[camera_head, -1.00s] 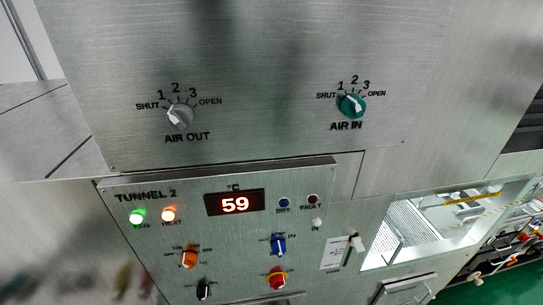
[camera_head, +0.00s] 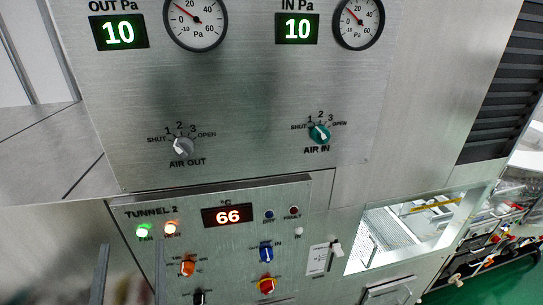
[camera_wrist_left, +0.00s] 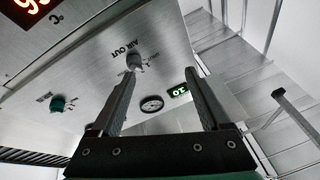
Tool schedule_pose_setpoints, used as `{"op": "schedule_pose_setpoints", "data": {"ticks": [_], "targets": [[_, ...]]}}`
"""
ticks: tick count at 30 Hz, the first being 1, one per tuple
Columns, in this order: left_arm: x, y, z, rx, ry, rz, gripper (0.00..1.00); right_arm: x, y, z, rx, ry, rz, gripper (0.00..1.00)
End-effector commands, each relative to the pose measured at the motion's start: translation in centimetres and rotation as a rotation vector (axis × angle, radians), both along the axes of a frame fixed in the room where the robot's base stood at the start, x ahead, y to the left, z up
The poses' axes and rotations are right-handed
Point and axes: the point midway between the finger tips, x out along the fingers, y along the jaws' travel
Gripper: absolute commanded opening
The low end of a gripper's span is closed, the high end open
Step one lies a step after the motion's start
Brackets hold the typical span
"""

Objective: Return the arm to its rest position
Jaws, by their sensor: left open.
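My left gripper (camera_head: 132,243) shows at the lower left of the head view as two upright fingers in front of the control panel's left side. In the left wrist view my left gripper (camera_wrist_left: 161,71) is open, its fingers spread with nothing between them. The grey AIR OUT knob (camera_head: 182,147) is on the steel panel above and right of the fingers. It also shows upside down in the left wrist view (camera_wrist_left: 134,60), beyond the fingers and apart from them. The green AIR IN knob (camera_head: 320,135) is further right. My right gripper is not in view.
The TUNNEL 2 panel has a display (camera_head: 228,216) reading 66, a lit green lamp (camera_head: 143,231) and several knobs, including a blue one (camera_head: 266,252). Two round gauges (camera_head: 195,22) (camera_head: 358,22) sit above. An opening (camera_head: 410,228) is at the right.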

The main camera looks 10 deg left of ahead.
Motion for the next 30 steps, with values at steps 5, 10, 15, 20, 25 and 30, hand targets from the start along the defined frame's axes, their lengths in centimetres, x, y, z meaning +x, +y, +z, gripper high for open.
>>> {"op": "schedule_pose_setpoints", "data": {"ticks": [5, 10, 15, 20, 25, 30], "targets": [[-0.2, 0.0, 17.2, -0.148, -0.331, -0.192, 0.8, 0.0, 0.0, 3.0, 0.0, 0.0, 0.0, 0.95], [-3.1, -2.9, 28.0, -0.186, -0.537, -0.473, 0.8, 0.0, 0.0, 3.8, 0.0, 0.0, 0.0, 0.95], [-3.6, -7.0, 28.8, -0.197, -0.527, -0.697, 0.8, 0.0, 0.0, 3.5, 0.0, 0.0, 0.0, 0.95], [-3.4, -7.7, 28.7, -0.19, -0.509, -0.726, 0.8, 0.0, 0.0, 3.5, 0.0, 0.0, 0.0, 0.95], [-3.4, -7.7, 28.6, -0.191, -0.509, -0.724, 0.8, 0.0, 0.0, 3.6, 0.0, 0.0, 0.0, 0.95], [-3.4, -7.6, 28.6, -0.192, -0.508, -0.723, 0.8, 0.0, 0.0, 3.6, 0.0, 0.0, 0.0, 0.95]]}}
